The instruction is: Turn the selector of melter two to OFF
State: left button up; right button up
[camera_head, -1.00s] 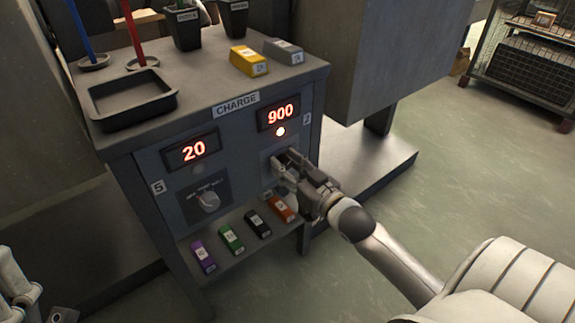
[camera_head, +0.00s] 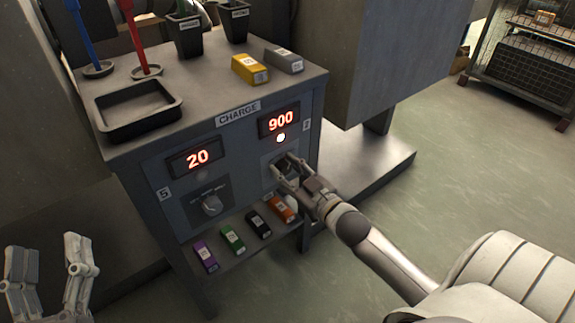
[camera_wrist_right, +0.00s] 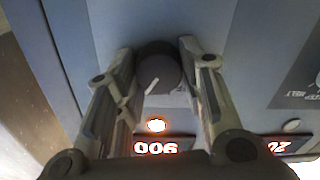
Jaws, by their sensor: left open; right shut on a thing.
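The charge cabinet's right panel shows a red 900 display (camera_head: 279,122) with a lit round lamp (camera_head: 281,138) below it. A small tag beside it (camera_head: 306,125) seems to read 2. My right gripper (camera_head: 279,164) is shut on the selector knob below the lamp, which it mostly hides in the head view. In the right wrist view the dark round knob (camera_wrist_right: 160,74) sits between the two fingers, its white pointer line tilted. The position words around it are not readable. My left gripper (camera_head: 50,260) is open and empty at the lower left, away from the cabinet.
The left panel, tagged 5, has a 20 display (camera_head: 197,158) and its own knob (camera_head: 211,205). Several coloured blocks lie on the low shelf, including an orange one (camera_head: 281,209) under my right gripper. A black tray (camera_head: 138,112) and yellow block (camera_head: 249,69) are on top.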

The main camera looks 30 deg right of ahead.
jog(key=shift+a+r+n+p, duration=0.1)
jog(key=shift+n+p, duration=0.8)
pick_arm(q)
notch_tip(320, 180, down, 15)
jog(key=s+a+g+y+p, duration=0.2)
jog(key=a+g+y, duration=0.1)
jog(key=g, duration=0.6)
pick_arm(e)
jog(key=shift+n, duration=1)
jog(key=shift+n+p, duration=0.65)
jog(key=shift+n, duration=0.55)
jog(key=n+p, duration=0.1)
jog(key=n, duration=0.3)
jog(key=shift+a+p, duration=0.1)
jog(key=shift+p, duration=0.2)
pick_arm(q)
jog(key=s+a+f+g+y, duration=0.1)
jog(key=s+a+f+g, duration=0.1)
jog(key=s+f+g, duration=0.2)
jog(key=s+a+f+g+y, duration=0.1)
jog(key=s+g, duration=0.4)
jog(key=s, duration=0.5)
notch_tip(320, 180, down, 3)
jog(key=shift+a+r+n+y, duration=0.15)
jog(key=shift+a+n+y, duration=0.2)
jog(key=shift+a, duration=0.45)
pick_arm(e)
jog(key=n, duration=0.4)
jog(key=shift+f+n, duration=0.3)
jog(key=shift+n, duration=0.1)
